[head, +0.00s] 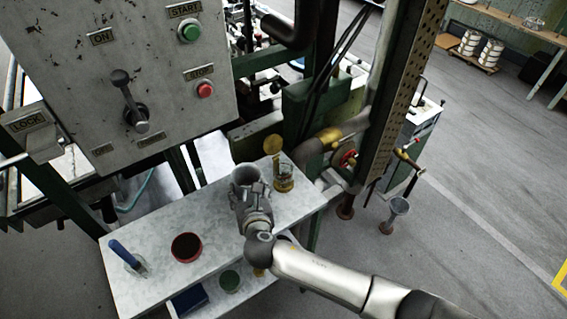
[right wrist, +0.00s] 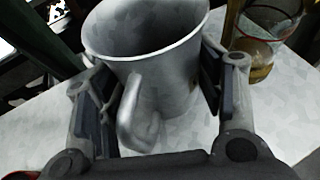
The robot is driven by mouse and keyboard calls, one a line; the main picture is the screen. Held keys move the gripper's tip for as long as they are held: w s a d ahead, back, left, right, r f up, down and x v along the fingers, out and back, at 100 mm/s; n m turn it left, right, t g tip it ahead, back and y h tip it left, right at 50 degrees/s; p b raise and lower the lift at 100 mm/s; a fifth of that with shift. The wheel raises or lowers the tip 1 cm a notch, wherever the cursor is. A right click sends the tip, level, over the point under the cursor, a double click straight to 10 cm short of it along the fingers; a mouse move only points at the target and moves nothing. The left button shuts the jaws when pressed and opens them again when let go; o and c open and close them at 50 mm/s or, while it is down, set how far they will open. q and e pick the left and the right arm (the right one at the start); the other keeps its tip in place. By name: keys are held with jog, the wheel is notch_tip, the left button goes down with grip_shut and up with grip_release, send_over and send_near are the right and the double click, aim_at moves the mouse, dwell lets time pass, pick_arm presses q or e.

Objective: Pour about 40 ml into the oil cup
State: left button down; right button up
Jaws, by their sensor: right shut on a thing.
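A grey metal jug (head: 247,176) with an open top is held over the pale shelf, beside the oil cup. My right gripper (head: 252,192) is shut on the jug. In the right wrist view the jug (right wrist: 150,60) stands between the two fingers, its handle toward the camera, looking about upright. The inside of the jug is too dark to show a level. The oil cup (head: 284,178) is a small glass cup with brass parts, just right of the jug, its round brass lid (head: 273,144) raised. It also shows in the right wrist view (right wrist: 266,28). My left gripper is out of view.
The pale shelf (head: 215,220) also carries a red round tin (head: 186,247) and a blue-handled tool (head: 125,255). A lower shelf holds a green round container (head: 229,281).

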aim_at(254, 168)
jog(key=shift+a, duration=0.1)
jog(key=shift+r, duration=0.1)
dwell(0.3)
jog(key=shift+w+d+r+m+g+y, duration=0.3)
jog(key=shift+d+r+m+y, duration=0.15)
jog(key=shift+m, duration=0.15)
jog(key=shift+w+d+r+m+g+y, duration=0.2)
jog(key=shift+d+r+m+g+y, duration=0.2)
jog(key=shift+m, duration=0.2)
jog(key=shift+m+y, duration=0.45)
jog(key=shift+m, duration=0.15)
jog(key=r+p, duration=0.1)
jog(key=r, duration=0.2)
jog(key=d+r+p, duration=0.1)
jog(key=shift+w+r+p, duration=0.35)
jog(key=shift+d+f+g+b, duration=0.25)
jog(key=shift+f+g+b, duration=0.05)
jog(key=shift+b, duration=0.2)
jog(key=m+y+b, duration=0.1)
jog(key=d+r+m+y, duration=0.1)
jog(key=shift+w+r+m+g+b, duration=0.25)
jog(key=shift+w+m+g+b, duration=0.05)
jog(key=shift+w+g+b, duration=0.1)
jog(key=shift+m+y+b, duration=0.3)
jog(key=shift+b, duration=0.2)
